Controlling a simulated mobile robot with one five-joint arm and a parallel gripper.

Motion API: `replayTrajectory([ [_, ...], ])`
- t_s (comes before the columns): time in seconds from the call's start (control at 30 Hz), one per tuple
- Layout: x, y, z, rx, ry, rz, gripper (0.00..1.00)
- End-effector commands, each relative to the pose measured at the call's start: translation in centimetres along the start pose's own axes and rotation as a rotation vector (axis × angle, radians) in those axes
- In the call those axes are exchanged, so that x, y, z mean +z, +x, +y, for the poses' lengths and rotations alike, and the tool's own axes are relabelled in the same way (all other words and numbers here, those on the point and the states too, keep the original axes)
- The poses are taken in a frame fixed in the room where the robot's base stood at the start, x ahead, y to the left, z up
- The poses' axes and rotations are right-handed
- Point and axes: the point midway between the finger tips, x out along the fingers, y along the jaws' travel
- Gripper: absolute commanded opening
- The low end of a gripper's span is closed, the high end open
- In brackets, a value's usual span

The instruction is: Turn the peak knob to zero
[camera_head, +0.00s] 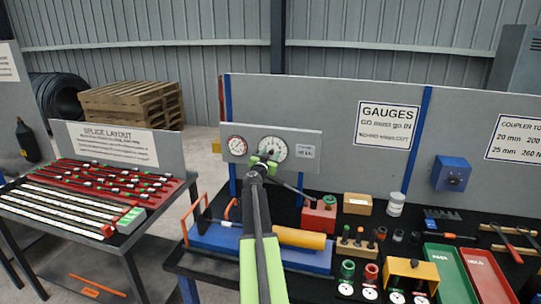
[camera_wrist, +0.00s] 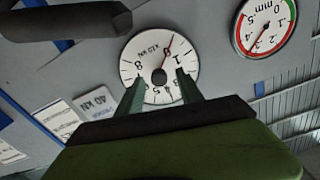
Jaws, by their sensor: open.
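The peak knob (camera_wrist: 158,76) is a small dark round knob at the centre of a white dial (camera_wrist: 130,62). In the wrist view the dial appears turned, and a thin red pointer runs from the knob to the rim near the 0 mark. In the head view the dial (camera_head: 281,147) is on the grey panel, partly hidden by my gripper. My gripper (camera_wrist: 159,77) is open, with one green finger on each side of the knob. I see gaps beside the knob; I cannot tell how far the fingertips are from the dial face.
A smaller red-rimmed gauge (camera_head: 236,145) sits left of the dial. A label plate (camera_head: 305,152) is to its right. Below are a blue bench fixture (camera_head: 215,236) with a yellow cylinder (camera_head: 300,238) and a red block (camera_head: 319,218). The bench is crowded to the right.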

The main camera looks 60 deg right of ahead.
Motion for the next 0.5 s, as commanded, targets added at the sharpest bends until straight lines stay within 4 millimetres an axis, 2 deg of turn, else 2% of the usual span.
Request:
replayTrajectory([
  [0.13, -0.01, -0.04, 0.04, 0.000, 0.000, 0.000, 0.44],
  [0.17, -0.01, -0.03, 0.05, 0.001, 0.000, 0.000, 0.41],
  [0.4, -0.01, -0.04, 0.07, 0.001, 0.000, 0.000, 0.10],
  [0.5, -0.02, -0.03, 0.07, 0.001, 0.000, 0.000, 0.00],
])
